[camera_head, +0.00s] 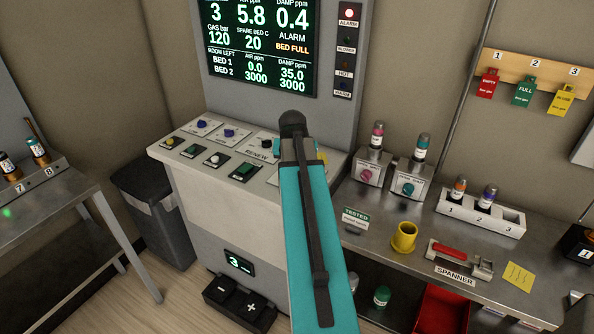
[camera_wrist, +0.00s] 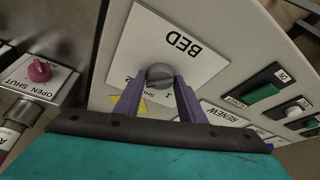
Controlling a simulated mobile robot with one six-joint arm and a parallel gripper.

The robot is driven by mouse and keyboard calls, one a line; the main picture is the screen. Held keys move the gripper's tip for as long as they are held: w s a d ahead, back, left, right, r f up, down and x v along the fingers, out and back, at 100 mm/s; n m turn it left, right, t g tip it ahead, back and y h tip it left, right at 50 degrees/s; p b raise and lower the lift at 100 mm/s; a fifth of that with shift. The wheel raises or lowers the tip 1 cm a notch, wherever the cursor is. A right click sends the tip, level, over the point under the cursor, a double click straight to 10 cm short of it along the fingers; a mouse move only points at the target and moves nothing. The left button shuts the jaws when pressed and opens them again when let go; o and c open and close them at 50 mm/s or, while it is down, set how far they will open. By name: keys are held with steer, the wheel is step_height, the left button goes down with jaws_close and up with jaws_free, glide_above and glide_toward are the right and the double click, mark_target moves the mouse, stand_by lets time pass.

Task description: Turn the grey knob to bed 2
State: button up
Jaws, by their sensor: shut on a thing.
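In the wrist view the grey knob (camera_wrist: 158,72) sits on a white plate marked BED (camera_wrist: 190,45), which appears upside down. Part of a number 2 shows to the left of the knob and a 1 shows just below it, between the fingers. My gripper (camera_wrist: 160,83) has its two purple fingers on either side of the knob and is shut on it. I cannot tell clearly which number the knob points to. In the head view my teal arm hides the knob and the fingers.
The display (camera_head: 262,45) above the panel reads BED FULL, with BED 1 and BED 2 rows. Buttons (camera_head: 243,171) lie left of my arm. A pink knob (camera_wrist: 39,70) is left of the plate. A yellow cup (camera_head: 403,238) stands on the bench at right.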

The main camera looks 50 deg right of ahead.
steer(key=shift+s, duration=0.1)
steer(key=o, duration=1)
steer(key=shift+r, duration=0.1)
steer(key=shift+r, duration=0.15)
steer(key=shift+b+v, duration=1.4)
steer(key=shift+v, duration=5.2)
steer(key=shift+a+r, duration=0.1)
